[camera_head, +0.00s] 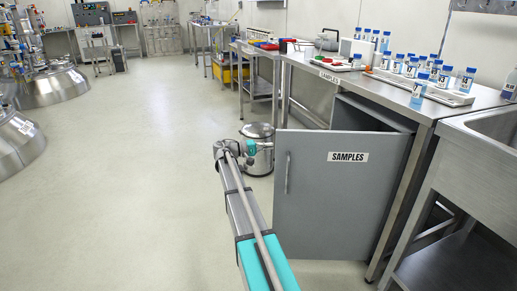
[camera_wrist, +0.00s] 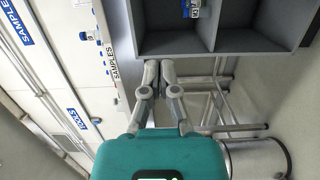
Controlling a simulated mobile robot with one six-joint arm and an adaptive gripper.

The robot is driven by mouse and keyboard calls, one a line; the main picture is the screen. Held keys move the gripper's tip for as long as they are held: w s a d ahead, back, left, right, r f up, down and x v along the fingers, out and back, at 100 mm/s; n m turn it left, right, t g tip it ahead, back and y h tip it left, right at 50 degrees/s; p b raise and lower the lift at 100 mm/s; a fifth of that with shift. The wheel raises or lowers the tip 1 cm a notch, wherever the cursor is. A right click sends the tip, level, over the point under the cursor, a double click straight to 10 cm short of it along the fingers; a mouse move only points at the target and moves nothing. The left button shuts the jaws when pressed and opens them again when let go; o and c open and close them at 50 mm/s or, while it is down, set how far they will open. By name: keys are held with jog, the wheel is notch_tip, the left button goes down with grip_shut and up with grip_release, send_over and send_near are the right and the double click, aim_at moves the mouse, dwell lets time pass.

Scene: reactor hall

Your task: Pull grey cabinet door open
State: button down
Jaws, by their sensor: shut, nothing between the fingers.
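The grey cabinet door (camera_head: 345,205), labelled SAMPLES, stands swung out from the grey cabinet (camera_head: 372,112) under the steel bench in the head view. Its bar handle (camera_head: 287,172) is near the door's left edge, and nothing grips it. My gripper (camera_head: 264,145) is beyond the door's left edge, pointing right toward the cabinet; the door may hide part of it. In the wrist view my gripper (camera_wrist: 158,68) is shut and empty, in front of the open grey compartments (camera_wrist: 248,42). A blue-labelled bottle (camera_wrist: 192,8) stands inside one compartment. The door is not clear in that view.
The steel bench (camera_head: 465,98) above holds several blue-capped bottles and trays. A metal bin (camera_head: 260,160) stands on the floor behind my gripper. A steel sink unit (camera_head: 480,140) is at the right. Open floor (camera_head: 140,190) lies to the left.

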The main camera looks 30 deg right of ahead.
jog(key=shift+s+d, duration=0.1)
jog(key=shift+s, duration=2)
